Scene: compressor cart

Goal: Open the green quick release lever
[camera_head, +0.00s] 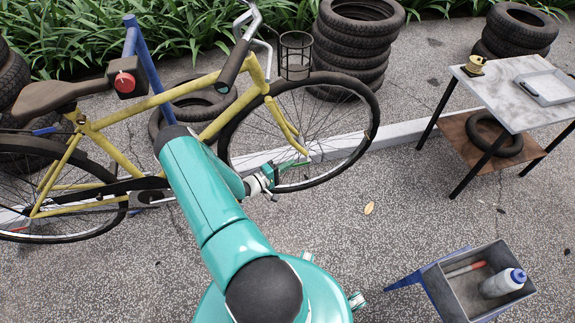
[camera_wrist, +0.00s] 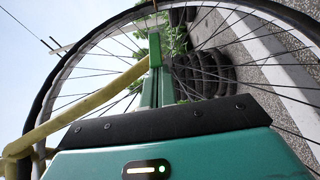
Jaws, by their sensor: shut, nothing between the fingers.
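The green quick release lever (camera_wrist: 155,48) stands upright in the wrist view, beside the end of the yellow fork (camera_wrist: 95,100). In the head view a thin green piece that looks like the lever (camera_head: 294,163) lies low on the front wheel (camera_head: 372,105), beside the fork end. My gripper (camera_head: 272,181) is shut and empty, close to the lever on the near side of the wheel. In the wrist view my gripper's green fingers (camera_wrist: 157,78) point at the lever and overlap its lower end. I cannot tell whether they touch.
The yellow bicycle (camera_head: 105,145) stands across the left, with tyre stacks (camera_head: 350,50) behind it. A white beam (camera_head: 400,131) runs behind the wheel. A table (camera_head: 505,95) stands at right. A grey bin (camera_head: 460,290) holds a bottle (camera_head: 502,283). Paving between is clear.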

